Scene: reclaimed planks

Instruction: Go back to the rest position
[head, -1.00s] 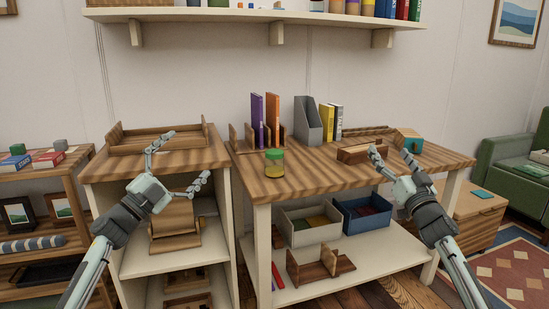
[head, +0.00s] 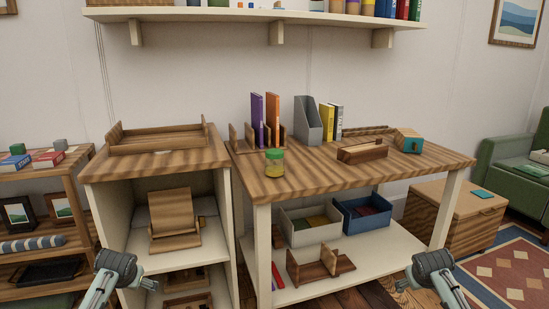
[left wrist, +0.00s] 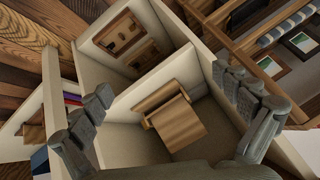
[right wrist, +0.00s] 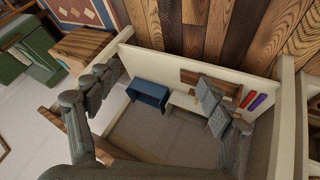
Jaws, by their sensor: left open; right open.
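My left gripper (left wrist: 168,86) is open and empty in the left wrist view, its fingers wide apart in front of the left cabinet's shelves. My right gripper (right wrist: 156,82) is open and empty in the right wrist view, in front of the lower shelf of the workbench (head: 340,170). In the head view both arms are low at the bottom edge, left and right, and the fingers are mostly hidden there. Neither gripper touches anything that I can see.
The left cabinet (head: 107,171) holds a wooden tray (head: 160,141) on top and a wooden stand (head: 173,217) inside. Grey (head: 311,235) and blue bins (head: 365,225) sit below.

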